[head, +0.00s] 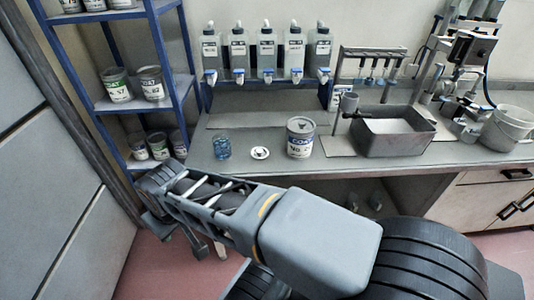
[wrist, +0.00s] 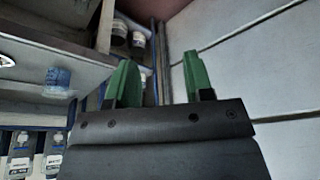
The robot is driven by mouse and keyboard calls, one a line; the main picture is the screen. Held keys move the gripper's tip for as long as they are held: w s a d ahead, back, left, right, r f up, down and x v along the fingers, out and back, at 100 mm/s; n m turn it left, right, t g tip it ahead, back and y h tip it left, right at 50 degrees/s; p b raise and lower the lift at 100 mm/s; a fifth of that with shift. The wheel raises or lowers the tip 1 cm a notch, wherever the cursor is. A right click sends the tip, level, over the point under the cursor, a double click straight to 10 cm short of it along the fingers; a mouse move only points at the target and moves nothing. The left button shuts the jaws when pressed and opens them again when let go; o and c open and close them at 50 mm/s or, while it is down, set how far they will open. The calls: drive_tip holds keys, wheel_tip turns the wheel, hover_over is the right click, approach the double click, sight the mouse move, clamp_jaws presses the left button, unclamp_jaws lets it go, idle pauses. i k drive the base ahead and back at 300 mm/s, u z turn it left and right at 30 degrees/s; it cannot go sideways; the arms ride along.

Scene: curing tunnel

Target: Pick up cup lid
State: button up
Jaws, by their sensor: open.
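The cup lid is a small white disc (head: 260,153) with a dark mark in its middle. It lies flat on the grey counter (head: 350,170) between a blue see-through cup (head: 222,147) and a paint can (head: 300,137). In the wrist view a white rim of the lid (wrist: 6,61) shows at the left edge, partly cut off, with the blue cup (wrist: 58,78) beside it. My gripper (wrist: 157,75) has two green fingers set apart with nothing between them. It is away from the lid, over towards the shelf side, and touches nothing that I can see.
A blue shelf rack (head: 178,80) with paint cans stands left of the counter. Several bottles (head: 266,52) hang on the back wall. A grey basin (head: 393,137) and a white bucket (head: 508,129) stand to the right. Grey wall panels (head: 55,170) border the left side.

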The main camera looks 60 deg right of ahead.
sight(258, 152)
drive_tip(key=z, duration=3.45)
drive_tip(key=i, duration=1.05)
drive_tip(key=u, duration=3.25)
